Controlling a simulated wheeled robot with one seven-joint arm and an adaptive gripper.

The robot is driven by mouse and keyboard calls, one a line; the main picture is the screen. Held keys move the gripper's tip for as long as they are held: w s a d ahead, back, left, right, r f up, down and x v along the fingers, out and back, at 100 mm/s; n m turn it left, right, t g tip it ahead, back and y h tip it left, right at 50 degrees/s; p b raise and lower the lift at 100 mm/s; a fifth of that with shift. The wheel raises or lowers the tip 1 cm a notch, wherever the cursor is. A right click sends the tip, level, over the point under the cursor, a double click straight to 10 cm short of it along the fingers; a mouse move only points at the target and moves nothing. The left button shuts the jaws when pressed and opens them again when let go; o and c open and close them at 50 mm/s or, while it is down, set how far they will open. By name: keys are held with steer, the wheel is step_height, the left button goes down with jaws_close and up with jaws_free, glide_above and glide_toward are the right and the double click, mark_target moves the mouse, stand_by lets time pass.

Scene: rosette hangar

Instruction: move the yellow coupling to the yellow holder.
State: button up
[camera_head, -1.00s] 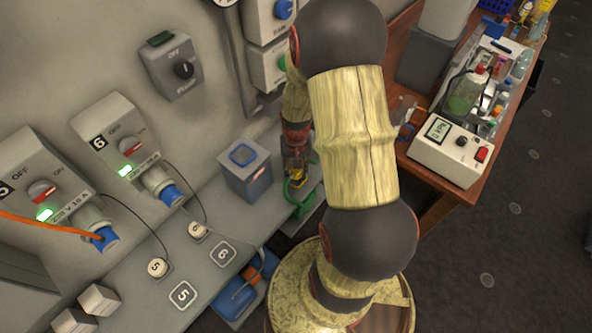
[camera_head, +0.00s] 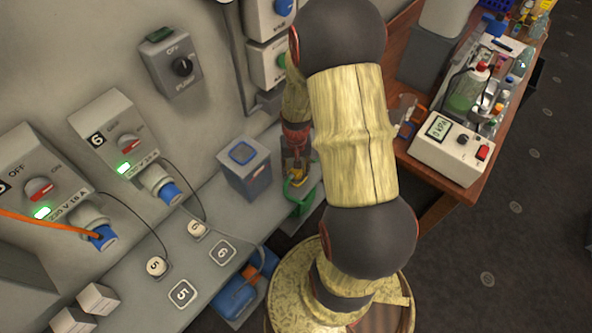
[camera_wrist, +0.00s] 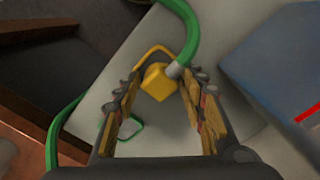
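The yellow coupling (camera_wrist: 159,82) is a small yellow block on the end of a green hose (camera_wrist: 181,35), over a light grey surface in the wrist view. My gripper (camera_wrist: 158,86) is open, with one finger on each side of the coupling and small gaps visible. In the head view my gripper (camera_head: 296,160) points down beside the blue-grey box, and the coupling (camera_head: 298,179) shows small below it. A yellow outline (camera_wrist: 152,49) lies just behind the coupling; I cannot tell whether it is the yellow holder.
A blue-grey box (camera_head: 245,168) stands close to the left of my gripper in the head view. A green outline (camera_wrist: 131,128) marks the grey surface. Wall switch boxes (camera_head: 172,62) rise behind. A wooden bench (camera_head: 447,178) with a meter (camera_head: 452,146) is at right.

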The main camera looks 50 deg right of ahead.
steer(key=shift+o, duration=0.9)
step_height(320, 180, up, 12)
stand_by(0.5)
steer(key=s+a+r+n+t+b, duration=0.1)
steer(key=s+a+r+n+t, duration=0.1)
steer(key=a+r, duration=0.8)
steer(key=s+a+r+n+t+b, duration=0.1)
steer(key=s+a+r+n+t, duration=0.2)
steer(key=a+r, duration=0.7)
steer(key=s+a+n, duration=0.2)
steer(key=n, duration=0.1)
steer(key=shift+s+a+t+b, duration=0.25)
steer(key=shift+a+t+b, duration=0.05)
steer(key=shift+a+b, duration=0.05)
